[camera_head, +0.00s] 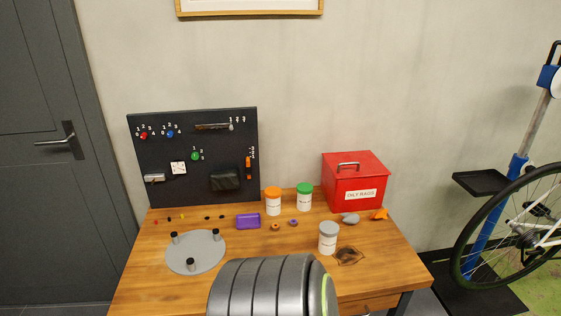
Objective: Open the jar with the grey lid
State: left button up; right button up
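The jar with the grey lid (327,244) stands upright on the wooden workbench (140,275), right of the middle. It is white with a label, and its grey lid (328,228) sits on top. Two similar white jars stand farther back: one with an orange lid (272,193) and one with a green lid (304,189). Neither of my grippers is in view.
A red oily-rags box (343,190) stands at the back right. A brown cloth-like patch (349,256) lies right of the grey-lidded jar. A purple tray (248,221), a grey disc with black posts (208,257) and a black pegboard (215,155) are farther left.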

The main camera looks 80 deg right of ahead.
aim_at(326, 245)
jog(key=z, duration=3.1)
jog(key=i+l+u, duration=0.1)
jog(key=l+u, duration=0.25)
jog(key=l, duration=0.25)
jog(key=l+u, duration=0.4)
jog(key=l, duration=0.15)
jog(key=k+l+u, duration=0.1)
jog(key=l+u, duration=0.25)
jog(key=l, duration=0.25)
